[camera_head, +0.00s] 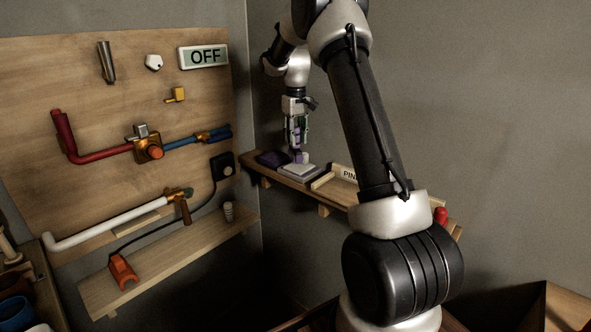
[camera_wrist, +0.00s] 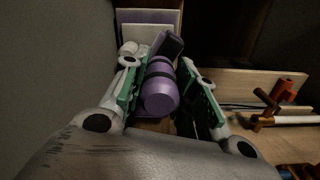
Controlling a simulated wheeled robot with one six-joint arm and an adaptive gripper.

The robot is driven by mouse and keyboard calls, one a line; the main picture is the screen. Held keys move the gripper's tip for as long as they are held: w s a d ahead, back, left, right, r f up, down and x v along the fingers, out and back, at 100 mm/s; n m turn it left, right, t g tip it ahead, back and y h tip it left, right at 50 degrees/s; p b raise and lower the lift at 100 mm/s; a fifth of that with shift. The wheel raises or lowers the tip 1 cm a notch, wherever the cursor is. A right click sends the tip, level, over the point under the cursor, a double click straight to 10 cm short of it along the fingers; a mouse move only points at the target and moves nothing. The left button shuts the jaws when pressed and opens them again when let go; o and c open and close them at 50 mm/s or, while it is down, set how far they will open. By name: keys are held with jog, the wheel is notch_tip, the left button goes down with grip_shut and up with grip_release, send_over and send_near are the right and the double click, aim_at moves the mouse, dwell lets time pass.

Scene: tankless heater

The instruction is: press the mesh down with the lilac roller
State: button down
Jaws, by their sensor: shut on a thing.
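My gripper (camera_head: 297,142) points down over the wall shelf in the head view. It is shut on the lilac roller (camera_wrist: 161,92), which shows between the green finger pads in the wrist view. In the head view the roller's lilac lower part (camera_head: 299,157) is just above or touching a pale flat block (camera_head: 299,171); I cannot tell which. The wrist view shows a pale slab with a lilac face (camera_wrist: 150,17) beyond the roller. I cannot make out the mesh as a separate thing; the roller and fingers hide part of that area.
A dark purple item (camera_head: 272,159) lies left of the pale block on the shelf. A wooden tray with a label (camera_head: 345,173) is to its right. A wooden panel (camera_head: 90,80) with pipes and an OFF sign (camera_head: 203,57) stands at the left.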

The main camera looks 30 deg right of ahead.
aim_at(296, 127)
jog(key=shift+r, duration=2.05)
